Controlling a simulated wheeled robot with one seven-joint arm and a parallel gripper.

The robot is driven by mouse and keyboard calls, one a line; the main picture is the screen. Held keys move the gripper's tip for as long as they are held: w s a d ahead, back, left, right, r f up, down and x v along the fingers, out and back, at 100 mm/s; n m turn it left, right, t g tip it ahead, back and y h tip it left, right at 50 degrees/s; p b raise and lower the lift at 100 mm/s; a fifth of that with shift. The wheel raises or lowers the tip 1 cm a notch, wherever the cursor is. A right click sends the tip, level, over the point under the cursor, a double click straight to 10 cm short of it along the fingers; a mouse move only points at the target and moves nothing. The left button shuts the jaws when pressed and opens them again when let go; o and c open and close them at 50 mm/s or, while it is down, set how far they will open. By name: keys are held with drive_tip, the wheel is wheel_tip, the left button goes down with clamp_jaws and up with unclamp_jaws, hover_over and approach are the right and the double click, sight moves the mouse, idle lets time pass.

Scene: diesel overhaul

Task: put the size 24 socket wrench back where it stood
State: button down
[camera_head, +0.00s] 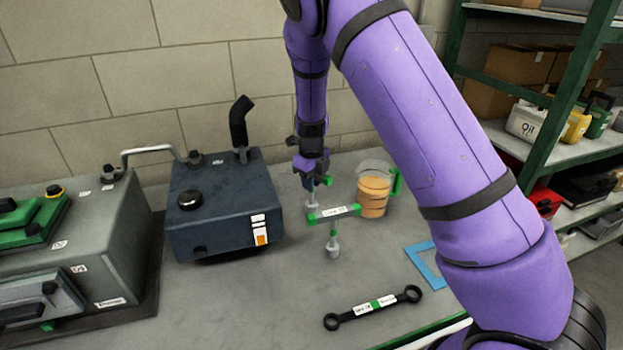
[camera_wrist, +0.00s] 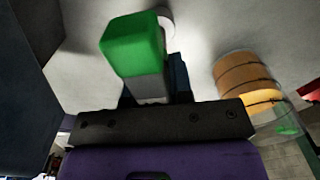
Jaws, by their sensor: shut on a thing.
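My gripper (camera_head: 315,178) is over the back middle of the bench, between the dark blue box and the jar. In the wrist view its jaws are shut on a grey bar with a green end block (camera_wrist: 132,45); this looks like the handle of a socket wrench, seen small in the head view (camera_head: 327,181). A pale round part (camera_wrist: 167,25) shows behind the block. A socket wrench (camera_head: 334,213) with a white-labelled crossbar, green ends and a grey socket stands upright just in front of my gripper. Size marks are too small to read.
A jar of orange liquid (camera_head: 373,197) with a green handle stands close right. The dark blue box (camera_head: 215,205) is close left. A ring spanner (camera_head: 374,306) and a blue square frame (camera_head: 426,265) lie nearer the front. Bare bench lies between box and spanner.

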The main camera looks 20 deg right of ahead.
drive_tip(key=shift+f, duration=0.3)
drive_tip(key=shift+c, duration=1.9)
unclamp_jaws()
drive_tip(key=shift+r, duration=4.45)
